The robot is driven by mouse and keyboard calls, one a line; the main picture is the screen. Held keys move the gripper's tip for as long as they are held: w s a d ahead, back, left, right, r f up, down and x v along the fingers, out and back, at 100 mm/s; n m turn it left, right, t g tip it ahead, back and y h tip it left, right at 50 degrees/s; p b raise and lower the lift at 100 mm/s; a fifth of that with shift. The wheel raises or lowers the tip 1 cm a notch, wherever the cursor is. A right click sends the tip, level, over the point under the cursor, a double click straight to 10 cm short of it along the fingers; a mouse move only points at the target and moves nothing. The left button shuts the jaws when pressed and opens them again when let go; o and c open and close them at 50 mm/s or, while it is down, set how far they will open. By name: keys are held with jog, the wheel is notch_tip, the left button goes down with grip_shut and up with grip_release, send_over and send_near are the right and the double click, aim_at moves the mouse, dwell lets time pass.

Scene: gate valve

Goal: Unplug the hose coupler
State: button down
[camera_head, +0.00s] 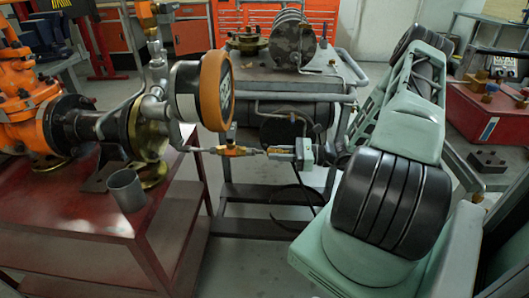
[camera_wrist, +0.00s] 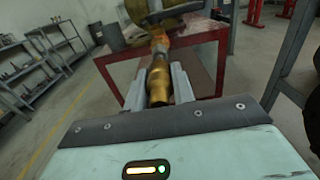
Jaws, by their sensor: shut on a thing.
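The brass hose coupler (camera_wrist: 159,86) lies between the two fingers of my gripper (camera_wrist: 160,92) in the wrist view. The fingers are shut on it, one on each side. Beyond the coupler, a narrower metal fitting (camera_wrist: 158,48) runs in line with it towards the red table; I see no clear gap between them. In the head view my gripper (camera_head: 278,152) reaches in from the right, at the right end of the thin line with the orange-handled valve (camera_head: 234,149). The coupler is mostly hidden there by the fingers.
The line joins a pipe assembly with an orange-rimmed gauge (camera_head: 216,90) above the red table (camera_head: 75,226). A grey cup (camera_head: 126,190) stands on the table. A grey frame bench (camera_head: 262,76) with machinery stands behind my gripper. A dark hose (camera_head: 274,207) hangs below.

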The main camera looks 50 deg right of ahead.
jog(key=shift+v, duration=1.2)
